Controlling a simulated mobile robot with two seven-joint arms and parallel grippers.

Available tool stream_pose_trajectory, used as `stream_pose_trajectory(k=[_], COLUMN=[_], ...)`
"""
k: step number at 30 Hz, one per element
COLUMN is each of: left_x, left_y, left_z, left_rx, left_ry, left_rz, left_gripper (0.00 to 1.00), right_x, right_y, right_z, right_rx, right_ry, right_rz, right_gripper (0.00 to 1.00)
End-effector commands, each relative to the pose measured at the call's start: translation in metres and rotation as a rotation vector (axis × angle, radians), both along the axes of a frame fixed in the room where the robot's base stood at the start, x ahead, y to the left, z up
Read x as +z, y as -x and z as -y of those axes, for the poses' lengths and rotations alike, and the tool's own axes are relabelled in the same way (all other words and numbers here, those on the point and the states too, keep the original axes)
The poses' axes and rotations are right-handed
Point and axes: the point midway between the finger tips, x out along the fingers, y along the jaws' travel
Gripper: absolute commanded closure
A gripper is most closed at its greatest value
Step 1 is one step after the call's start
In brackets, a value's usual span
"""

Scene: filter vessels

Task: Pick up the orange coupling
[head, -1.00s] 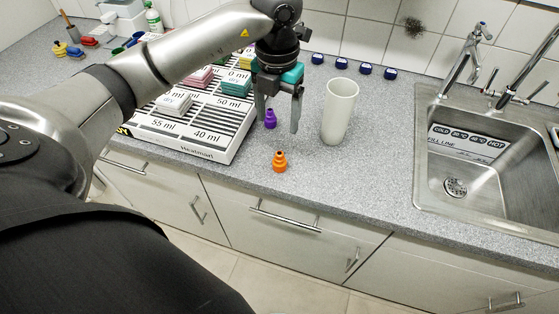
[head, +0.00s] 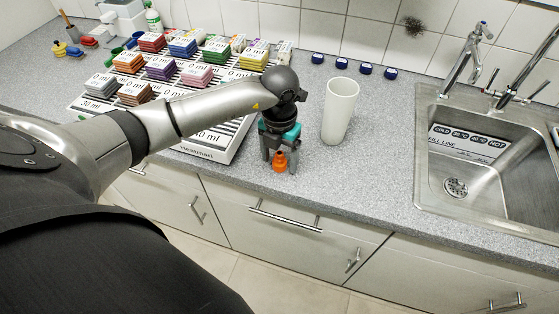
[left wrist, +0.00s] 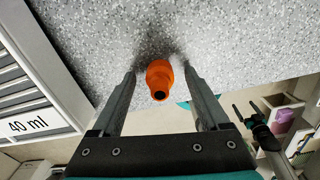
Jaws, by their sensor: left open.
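The orange coupling (head: 280,162) stands upright on the grey counter near its front edge. My left gripper (head: 279,168) is over it, pointing down, with a finger on each side. In the left wrist view the orange coupling (left wrist: 160,80) sits between the two open fingertips (left wrist: 160,75), with a gap on both sides. The purple coupling is hidden behind my left arm in the head view.
A tall white cup (head: 340,110) stands just right of my left gripper. A labelled board (head: 222,150) with several coloured blocks lies to the left. The sink (head: 490,170) is at the right. Several blue caps (head: 341,63) line the wall.

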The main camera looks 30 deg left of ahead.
Motion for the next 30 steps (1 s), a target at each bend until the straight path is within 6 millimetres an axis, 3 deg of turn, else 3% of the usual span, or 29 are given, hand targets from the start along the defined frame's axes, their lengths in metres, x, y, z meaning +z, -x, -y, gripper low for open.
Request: stream_pose_trajectory(k=[7, 27, 30], left_x=[-0.0011, -0.0005, -0.0005], left_y=[-0.0001, -0.0003, -0.0003], left_z=[0.0000, -0.0002, -0.0002], left_rx=[0.000, 0.000, 0.001], left_ry=[0.000, 0.000, 0.000], left_rz=[0.001, 0.001, 0.001], left_gripper=[0.24, 1.00, 1.00], right_x=[0.0000, 0.0000, 0.0000], right_y=[0.0000, -0.0001, -0.0001], right_z=[0.0000, -0.0002, -0.0002], right_rx=[0.000, 0.001, 0.001], right_ry=[0.000, 0.000, 0.000], right_rz=[0.000, 0.000, 0.000], right_gripper=[0.00, 0.00, 0.00])
